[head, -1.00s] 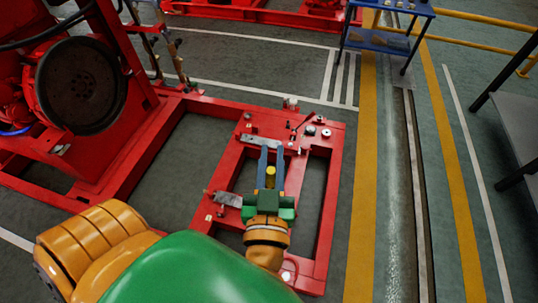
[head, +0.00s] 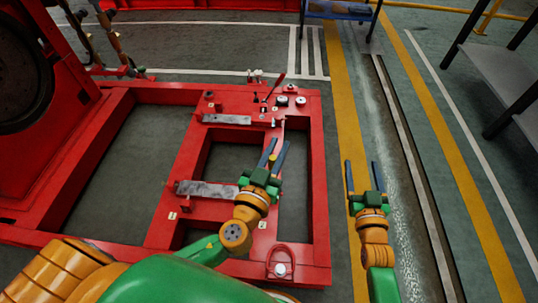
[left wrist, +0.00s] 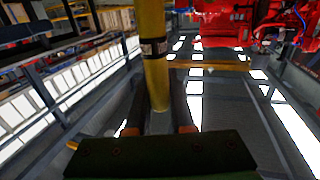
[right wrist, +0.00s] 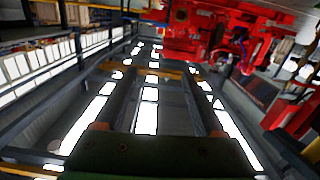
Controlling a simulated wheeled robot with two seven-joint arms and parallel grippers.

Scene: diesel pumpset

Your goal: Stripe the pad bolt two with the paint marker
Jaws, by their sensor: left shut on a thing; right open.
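My left gripper (head: 274,150) is shut on the yellow paint marker (left wrist: 153,35), which stands up between its fingers in the left wrist view. It is over the right part of the red base frame, beside an opening. Two grey metal pads lie on the frame, a far one (head: 227,119) and a near one (head: 208,190). Small bolts sit by the pads, but I cannot tell which is bolt two. The marker's tip is not clear in the head view. My right gripper (head: 362,164) is open and empty, right of the frame over the yellow floor line.
Round gauge-like parts (head: 300,101) and a red lever (head: 276,87) stand at the frame's far right corner. A shackle (head: 280,268) lies at the near right corner. A red engine (head: 35,75) is at left. A grey table (head: 500,70) stands at right. The floor between is clear.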

